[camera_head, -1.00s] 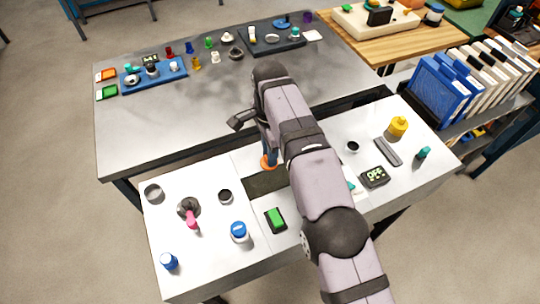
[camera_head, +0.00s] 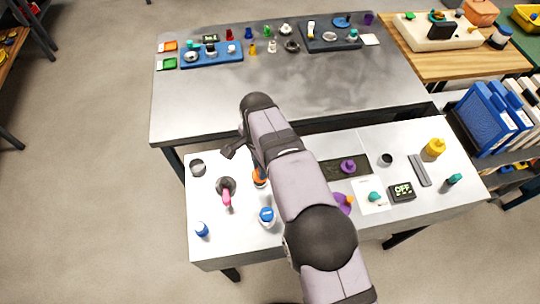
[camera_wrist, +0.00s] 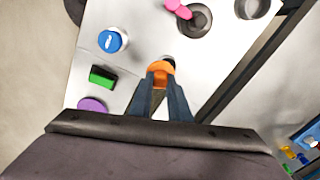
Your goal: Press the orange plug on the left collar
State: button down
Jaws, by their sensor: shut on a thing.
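The orange plug (camera_wrist: 160,70) is between the two fingertips of my gripper (camera_wrist: 160,84) in the wrist view, and the gripper is shut on it. The left collar (camera_wrist: 168,59) shows as a dark-and-grey rim just beyond the plug, mostly covered by it. I cannot tell whether the plug is touching the collar or above it. In the head view the orange plug (camera_head: 259,177) shows beside my arm, which hides most of the gripper. The right collar (camera_head: 387,159), a dark ring, stands free on the white table.
A grey holder with a pink-handled thing (camera_head: 226,190), a blue-capped jar (camera_head: 266,216) and a grey cup (camera_head: 197,168) stand nearby. A green block (camera_wrist: 102,77) lies close by.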

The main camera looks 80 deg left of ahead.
jog(key=shift+w+a+f+n, duration=0.1)
jog(key=shift+a+f+n, duration=0.3)
jog(key=shift+a, duration=0.1)
jog(key=shift+a+n, duration=0.35)
jog(key=shift+n, duration=0.05)
jog(key=shift+a, duration=0.15)
jog(key=shift+f, duration=0.15)
jog(key=shift+f+b, duration=1.3)
jog(key=shift+f, duration=0.75)
jog(key=shift+f+b, duration=0.75)
jog(key=shift+f, duration=0.2)
jog(key=shift+f+b, duration=0.15)
jog(key=shift+b, duration=0.45)
dwell(0.4)
